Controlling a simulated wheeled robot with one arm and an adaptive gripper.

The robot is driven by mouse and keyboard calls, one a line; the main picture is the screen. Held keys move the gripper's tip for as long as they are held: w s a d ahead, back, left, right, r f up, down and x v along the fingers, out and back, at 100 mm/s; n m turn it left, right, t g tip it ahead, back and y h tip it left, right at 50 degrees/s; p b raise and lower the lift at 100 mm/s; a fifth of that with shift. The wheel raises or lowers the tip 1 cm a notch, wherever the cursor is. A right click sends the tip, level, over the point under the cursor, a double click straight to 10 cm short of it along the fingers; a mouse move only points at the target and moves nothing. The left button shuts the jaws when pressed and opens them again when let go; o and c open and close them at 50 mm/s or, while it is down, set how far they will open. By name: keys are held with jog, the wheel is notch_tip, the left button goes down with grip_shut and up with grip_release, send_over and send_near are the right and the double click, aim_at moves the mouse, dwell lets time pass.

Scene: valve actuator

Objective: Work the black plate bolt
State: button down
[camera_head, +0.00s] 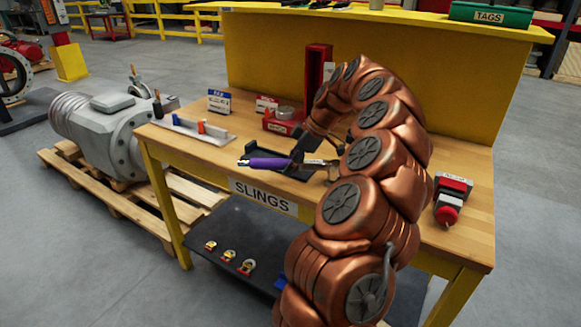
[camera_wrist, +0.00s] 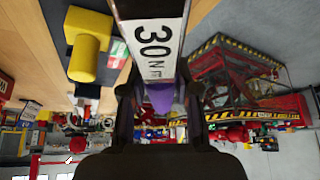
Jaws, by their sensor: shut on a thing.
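My gripper (camera_head: 305,160) is over the wooden table and is shut on a torque wrench with a purple handle (camera_head: 265,162). In the wrist view, the wrench's white label reading "30 N m" (camera_wrist: 158,45) lies between the two dark fingers of my gripper (camera_wrist: 160,108). The purple handle (camera_wrist: 160,97) shows below the label. The wrench lies roughly level in the head view, its handle pointing left.
On the table (camera_head: 465,230) are a red box with a round metal piece (camera_head: 284,117), a pale tray with blue and orange parts (camera_head: 195,130) and a red-and-black device (camera_head: 452,195). A tall red holder (camera_head: 318,70) stands behind my arm. A grey actuator (camera_head: 105,125) sits on a pallet at left.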

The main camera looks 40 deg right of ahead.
jog(key=shift+w+d+m, duration=0.25)
jog(key=shift+d+m, duration=0.05)
dwell(0.4)
jog(key=shift+w+d+m+t+h+b, duration=0.45)
jog(key=shift+d+m+b, duration=0.15)
jog(key=shift+m, duration=0.1)
jog(key=shift+w+d, duration=0.15)
jog(key=shift+d+m, duration=0.1)
jog(key=shift+m, duration=0.2)
